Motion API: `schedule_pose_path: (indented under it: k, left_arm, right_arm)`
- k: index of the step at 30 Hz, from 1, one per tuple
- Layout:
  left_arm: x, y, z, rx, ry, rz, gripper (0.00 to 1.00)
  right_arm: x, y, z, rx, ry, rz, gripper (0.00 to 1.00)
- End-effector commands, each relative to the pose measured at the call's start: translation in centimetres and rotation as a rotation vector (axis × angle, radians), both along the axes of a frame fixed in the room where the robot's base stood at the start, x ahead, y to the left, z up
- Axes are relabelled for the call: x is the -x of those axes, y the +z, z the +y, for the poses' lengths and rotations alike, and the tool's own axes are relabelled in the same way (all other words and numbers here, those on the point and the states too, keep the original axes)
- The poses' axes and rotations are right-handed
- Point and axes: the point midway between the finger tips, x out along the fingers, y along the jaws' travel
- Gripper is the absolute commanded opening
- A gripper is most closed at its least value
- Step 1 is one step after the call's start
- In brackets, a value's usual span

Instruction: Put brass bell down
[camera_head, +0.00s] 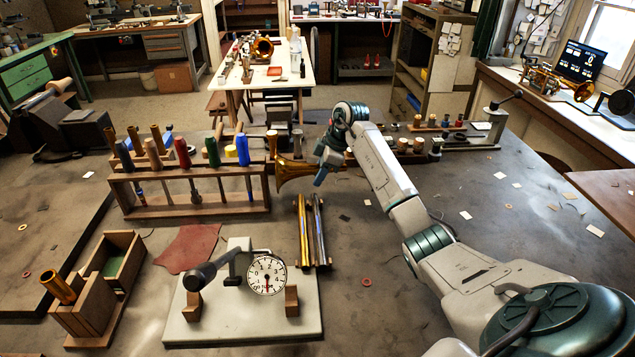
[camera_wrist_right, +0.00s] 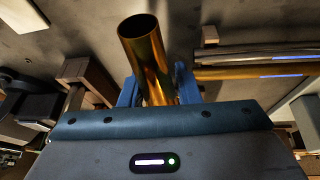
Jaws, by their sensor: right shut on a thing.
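The brass bell (camera_head: 295,173) is in the grasp of my right gripper (camera_head: 325,168), near the middle of the head view. Its flared end points left, close to the tool rack's right end; whether it touches anything is unclear. In the right wrist view the bell's narrow tube (camera_wrist_right: 147,50) stands between the blue fingers of my right gripper (camera_wrist_right: 158,90), which are shut on it. The flare is hidden there. My left gripper is not in view.
A wooden rack (camera_head: 190,205) of coloured-handled tools stands to the left. Brass and silver tubes (camera_head: 312,230) lie below the bell. A dial gauge (camera_head: 267,275) sits on a pale plate in front. Small parts stand behind my right arm. The bench to the right is mostly clear.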

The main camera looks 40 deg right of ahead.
Motion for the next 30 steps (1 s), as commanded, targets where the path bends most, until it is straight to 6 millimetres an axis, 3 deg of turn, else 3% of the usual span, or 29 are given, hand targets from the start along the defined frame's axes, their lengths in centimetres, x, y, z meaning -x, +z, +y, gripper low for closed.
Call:
schedule_pose_path:
  k: [6,13,14,15,30]
  left_arm:
    - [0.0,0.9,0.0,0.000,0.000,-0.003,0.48]
    - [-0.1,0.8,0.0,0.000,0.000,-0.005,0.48]
    - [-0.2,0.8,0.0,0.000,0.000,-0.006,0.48]
    - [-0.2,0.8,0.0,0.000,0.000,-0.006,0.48]
    - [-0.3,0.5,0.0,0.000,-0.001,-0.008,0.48]
  right_arm:
    - [0.1,-2.9,0.0,0.000,-0.001,0.004,0.00]
    - [0.0,-3.4,0.0,0.000,-0.001,0.000,0.00]
    - [0.0,-3.4,0.0,0.001,-0.001,0.001,0.35]
    - [0.0,-3.4,0.0,0.001,-0.001,0.001,0.39]
    - [0.2,-2.8,-0.3,0.002,-0.001,-0.001,0.39]
